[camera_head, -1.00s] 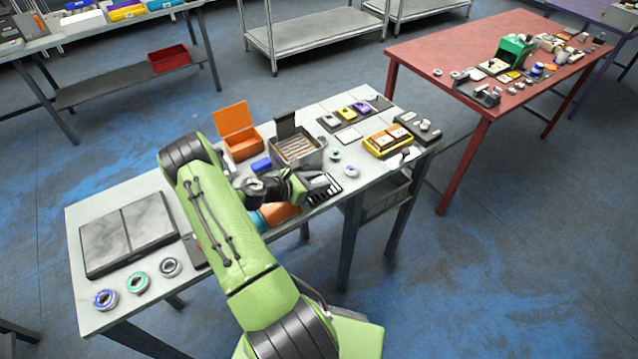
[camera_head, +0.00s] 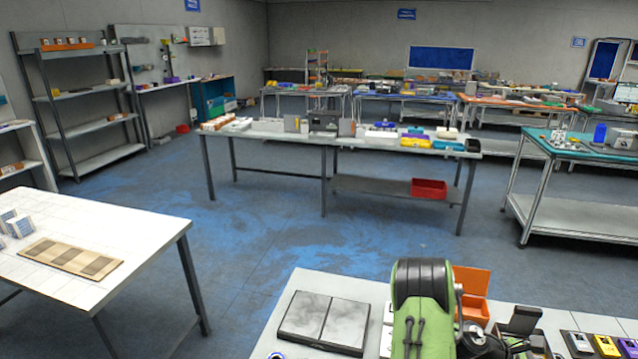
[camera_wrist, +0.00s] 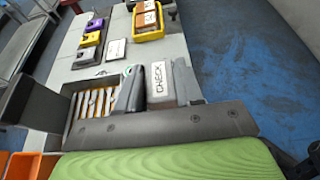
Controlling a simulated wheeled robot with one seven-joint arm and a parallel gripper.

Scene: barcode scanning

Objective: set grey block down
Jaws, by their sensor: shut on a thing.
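In the wrist view, my gripper (camera_wrist: 159,68) is shut on a grey block (camera_wrist: 159,97), one dark finger on each side. The block's face carries a white label (camera_wrist: 159,78) reading CHECK. The held block is above the grey table, beside an open metal box (camera_wrist: 92,103) with slats in it. What lies directly under the block is hidden. In the head view my arm reaches over the table at the bottom right, and the block cannot be made out there.
A yellow tray (camera_wrist: 148,22) with brown items and several coloured pieces lie farther along the table. An orange open box (camera_head: 470,293) and a flat grey two-panel plate (camera_head: 324,318) are near my arm. A white table (camera_head: 140,230) with a wooden board (camera_head: 70,258) stands left.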

